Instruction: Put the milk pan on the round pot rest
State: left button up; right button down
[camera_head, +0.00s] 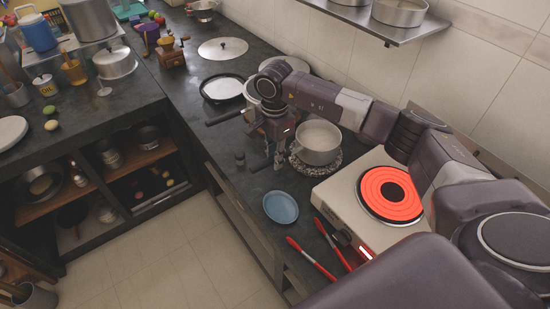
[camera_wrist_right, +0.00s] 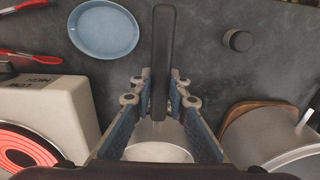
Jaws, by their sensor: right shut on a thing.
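The milk pan (camera_head: 318,141) is a pale metal pan with a black handle. In the head view it is upright over the speckled round pot rest (camera_head: 325,170), whose rim shows around the pan's base. I cannot tell whether the pan touches the rest or is slightly above it. My right gripper (camera_head: 276,160) is at the pan's left side. In the right wrist view my right gripper (camera_wrist_right: 163,108) is shut on the black handle (camera_wrist_right: 163,50), with the pan body (camera_wrist_right: 160,135) below. The pot rest is not distinguishable there. My left gripper is not in view.
A stove with a glowing red burner (camera_head: 389,194) stands right of the pot rest. A blue plate (camera_head: 281,207) and red-handled tongs (camera_head: 312,258) lie in front. A wall shelf (camera_head: 365,20) is above.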

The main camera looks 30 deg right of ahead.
jog(key=shift+f, duration=0.5)
jog(key=c, duration=1.9)
grip_release()
jog(key=shift+r, duration=0.4)
notch_tip(320, 180, up, 11)
jog(key=shift+r+b, duration=0.1)
jog(key=shift+b, duration=1.15)
jog(key=shift+s, duration=0.1)
